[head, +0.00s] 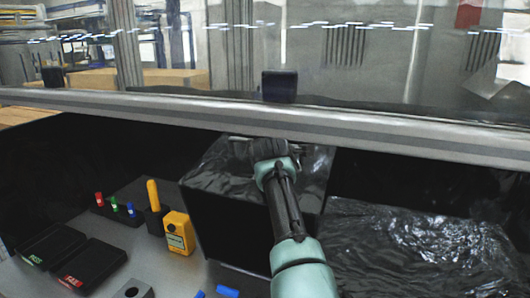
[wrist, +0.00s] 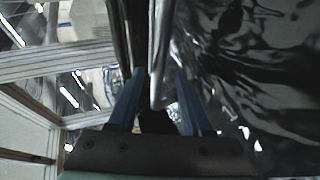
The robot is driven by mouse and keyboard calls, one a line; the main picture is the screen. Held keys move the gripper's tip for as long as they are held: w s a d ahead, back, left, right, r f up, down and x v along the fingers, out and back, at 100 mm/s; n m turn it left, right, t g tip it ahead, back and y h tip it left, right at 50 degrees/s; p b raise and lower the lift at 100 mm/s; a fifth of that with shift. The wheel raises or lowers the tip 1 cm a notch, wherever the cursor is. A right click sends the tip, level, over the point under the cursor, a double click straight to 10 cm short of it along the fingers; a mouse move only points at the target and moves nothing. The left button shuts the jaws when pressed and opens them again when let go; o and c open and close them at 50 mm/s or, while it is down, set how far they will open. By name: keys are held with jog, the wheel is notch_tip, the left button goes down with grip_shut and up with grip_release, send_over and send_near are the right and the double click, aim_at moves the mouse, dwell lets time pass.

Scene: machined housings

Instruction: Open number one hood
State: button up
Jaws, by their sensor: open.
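The hood appears as a clear panel (head: 340,45) with a silver lower rail (head: 400,136) across the head view. I see no number on it. My gripper (head: 265,148) is just below the rail, at the middle of the head view, its fingers hard to make out there. In the wrist view my gripper (wrist: 155,100) is open, with one blue-grey finger on each side of a thin silver bar (wrist: 160,50). The bar appears between the fingers with gaps at both sides. I cannot tell whether it touches either finger, or whether it is the hood's handle.
Below the arm stands a black bin (head: 225,228) with shiny black lining. Another black-lined surface (head: 425,245) is at right. A yellow device (head: 179,233), a row of coloured buttons (head: 115,206) and black trays (head: 88,268) sit on the grey bench at left.

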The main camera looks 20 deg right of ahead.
jog(key=shift+f+b+v, duration=0.1)
jog(key=shift+b+v, duration=0.25)
jog(key=shift+v, duration=0.4)
jog(key=shift+f+b+v, duration=0.15)
jog(key=shift+b+v, duration=0.2)
jog(key=shift+v, duration=0.4)
jog(key=b+v, duration=0.3)
jog(key=v, duration=0.6)
jog(key=shift+a+b, duration=0.15)
jog(key=shift+b, duration=0.2)
